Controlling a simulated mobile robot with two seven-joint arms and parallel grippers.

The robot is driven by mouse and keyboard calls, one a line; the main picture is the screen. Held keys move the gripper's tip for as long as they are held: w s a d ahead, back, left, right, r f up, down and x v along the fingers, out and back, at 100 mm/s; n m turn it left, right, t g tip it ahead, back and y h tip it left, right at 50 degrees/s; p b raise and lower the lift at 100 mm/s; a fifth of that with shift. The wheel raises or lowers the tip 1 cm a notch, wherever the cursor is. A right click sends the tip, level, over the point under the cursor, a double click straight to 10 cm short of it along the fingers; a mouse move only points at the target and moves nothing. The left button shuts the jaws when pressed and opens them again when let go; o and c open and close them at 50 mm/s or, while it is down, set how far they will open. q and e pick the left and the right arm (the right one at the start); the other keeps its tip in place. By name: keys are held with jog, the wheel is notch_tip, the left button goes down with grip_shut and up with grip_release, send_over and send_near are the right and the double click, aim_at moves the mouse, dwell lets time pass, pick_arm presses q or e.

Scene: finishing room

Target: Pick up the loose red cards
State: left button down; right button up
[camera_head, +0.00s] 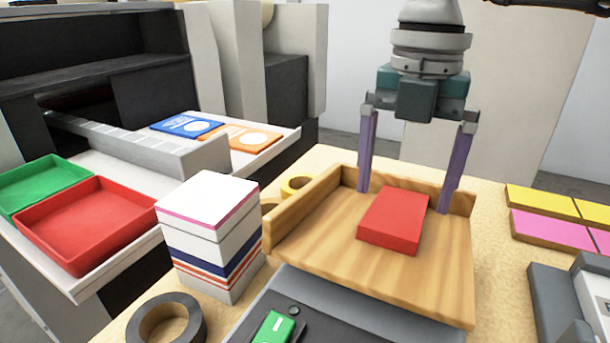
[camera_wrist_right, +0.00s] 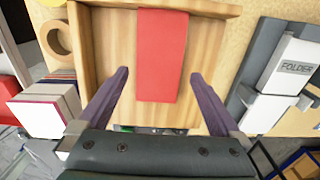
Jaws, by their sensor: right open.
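A red block of cards (camera_head: 394,221) lies flat on a wooden tray (camera_head: 330,252) with raised sides, near its back right. My right gripper (camera_head: 406,201) points down at the tray, open and empty. Its two purple fingers stand apart on either side of the red cards, toward their far end in the head view. In the wrist view the cards (camera_wrist_right: 162,50) lie between and beyond the open fingers (camera_wrist_right: 158,74). I cannot tell whether the fingertips touch the tray. My left gripper is not in view.
An empty red bin (camera_head: 90,222) and a green bin (camera_head: 42,183) stand at the left. A striped card stack (camera_head: 210,235) and a dark tape roll (camera_head: 165,322) are left of the tray. Yellow and pink pads (camera_head: 545,229) and a grey machine (camera_head: 570,300) are at the right.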

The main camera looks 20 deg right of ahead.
aim_at(396, 212)
jog(key=shift+a+f, duration=0.1)
jog(key=shift+f, duration=1.4)
jog(key=shift+r, duration=0.1)
jog(key=c, duration=1.5)
